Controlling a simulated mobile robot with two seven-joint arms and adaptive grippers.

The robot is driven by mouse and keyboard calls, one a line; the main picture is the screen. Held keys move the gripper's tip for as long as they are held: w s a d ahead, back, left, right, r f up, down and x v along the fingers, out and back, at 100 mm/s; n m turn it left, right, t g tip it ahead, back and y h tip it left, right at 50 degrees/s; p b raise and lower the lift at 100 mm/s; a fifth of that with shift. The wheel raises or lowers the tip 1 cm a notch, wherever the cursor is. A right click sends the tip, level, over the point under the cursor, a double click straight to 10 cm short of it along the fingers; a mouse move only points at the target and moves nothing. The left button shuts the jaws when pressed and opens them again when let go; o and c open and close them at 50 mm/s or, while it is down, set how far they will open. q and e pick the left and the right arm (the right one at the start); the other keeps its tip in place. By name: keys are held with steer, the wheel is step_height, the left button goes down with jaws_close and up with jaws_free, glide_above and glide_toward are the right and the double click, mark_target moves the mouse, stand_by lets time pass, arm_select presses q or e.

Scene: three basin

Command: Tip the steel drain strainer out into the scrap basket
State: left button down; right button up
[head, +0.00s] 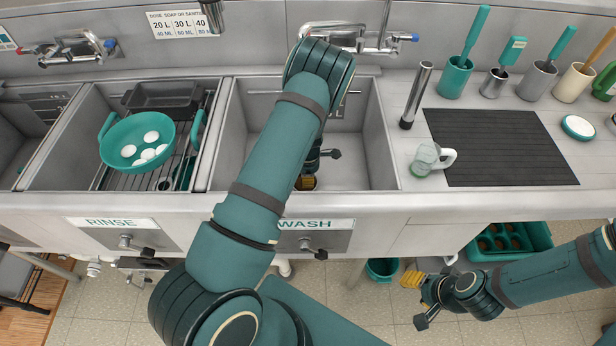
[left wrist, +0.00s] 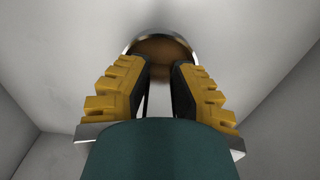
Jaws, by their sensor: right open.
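The steel drain strainer (left wrist: 160,48) sits at the bottom of the wash basin, a round metal rim with brown matter inside. My left gripper (left wrist: 160,70) reaches down into the basin, its yellow-backed fingers apart over the strainer; no grip on it is visible. In the head view the left gripper (head: 306,182) is mostly hidden behind my arm. A teal bucket (head: 382,270), perhaps the scrap basket, stands on the floor below the counter. My right gripper (head: 416,300) is open and empty, low in front of the counter, right of the bucket.
The wash basin walls (head: 376,140) surround my left gripper. A teal colander (head: 120,150) with white items sits over the rinse basin. A glass mug (head: 428,160), black mat (head: 500,148) and metal cylinder (head: 416,95) stand right. A teal crate (head: 543,240) lies under the counter.

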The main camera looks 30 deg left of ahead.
arm_select(q)
steer(key=shift+r, duration=0.2)
stand_by(0.5)
steer(key=shift+r+p, duration=0.5)
steer(key=shift+p, duration=0.05)
steer(key=shift+r, duration=0.2)
steer(key=shift+r+p, duration=0.35)
steer(key=shift+p, duration=0.1)
steer(key=shift+r, duration=0.3)
steer(key=shift+r+p, duration=1.2)
steer(key=shift+r, duration=0.1)
